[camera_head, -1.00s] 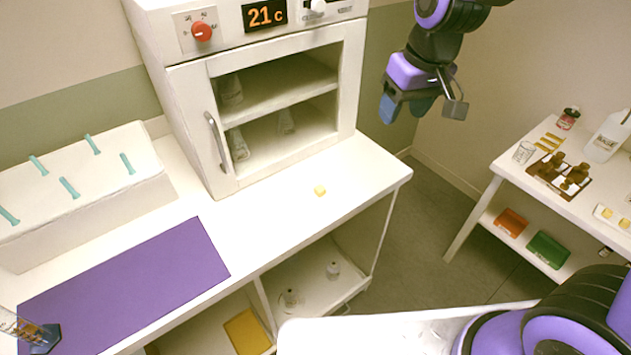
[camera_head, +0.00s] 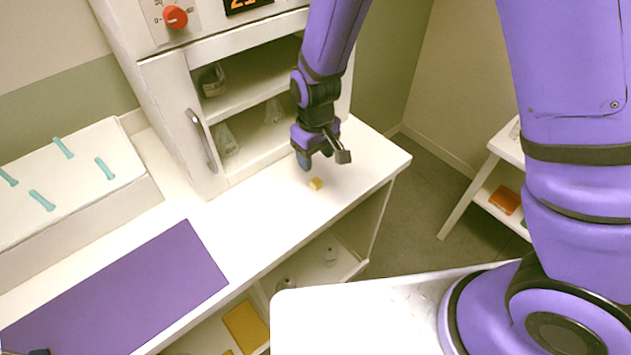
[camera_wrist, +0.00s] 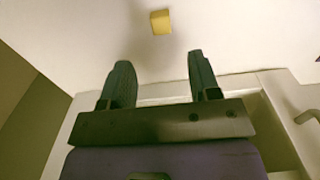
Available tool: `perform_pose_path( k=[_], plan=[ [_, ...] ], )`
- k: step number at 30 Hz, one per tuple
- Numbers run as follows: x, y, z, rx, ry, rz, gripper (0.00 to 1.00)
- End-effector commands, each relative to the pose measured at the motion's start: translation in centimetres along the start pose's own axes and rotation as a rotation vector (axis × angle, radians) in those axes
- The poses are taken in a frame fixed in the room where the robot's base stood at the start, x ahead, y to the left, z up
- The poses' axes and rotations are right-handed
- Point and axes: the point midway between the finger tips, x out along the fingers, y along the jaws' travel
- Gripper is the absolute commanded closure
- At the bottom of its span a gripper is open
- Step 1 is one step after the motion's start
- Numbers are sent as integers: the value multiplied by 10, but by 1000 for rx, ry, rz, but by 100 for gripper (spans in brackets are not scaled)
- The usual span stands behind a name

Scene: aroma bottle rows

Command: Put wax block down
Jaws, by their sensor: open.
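My gripper (camera_head: 315,162) is just above and behind the wax block in the head view. In the wrist view the two fingers of my gripper (camera_wrist: 160,72) are apart, with nothing between them.
The white cabinet (camera_head: 165,75) stands behind the bench, with glass flasks (camera_head: 227,138) on its shelves. A purple mat (camera_head: 125,290) covers the bench's left part. A white rack (camera_head: 75,175) with teal pegs stands at the far left. Bench top (camera_head: 240,215) between mat and block is clear.

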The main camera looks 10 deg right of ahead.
Motion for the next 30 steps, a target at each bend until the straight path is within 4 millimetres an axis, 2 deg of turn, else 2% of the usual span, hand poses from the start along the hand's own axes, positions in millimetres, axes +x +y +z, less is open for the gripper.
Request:
perform_pose_path(
  k=[3, 11, 21, 30],
  plan=[
    [17, 0, 0, 1, -3, 0, 44],
    [33, 0, 0, 1, -2, 0, 44],
    [73, -2, 0, 1, -2, 0, 44],
    [80, -2, 0, 1, 0, 0, 44]
  ],
)
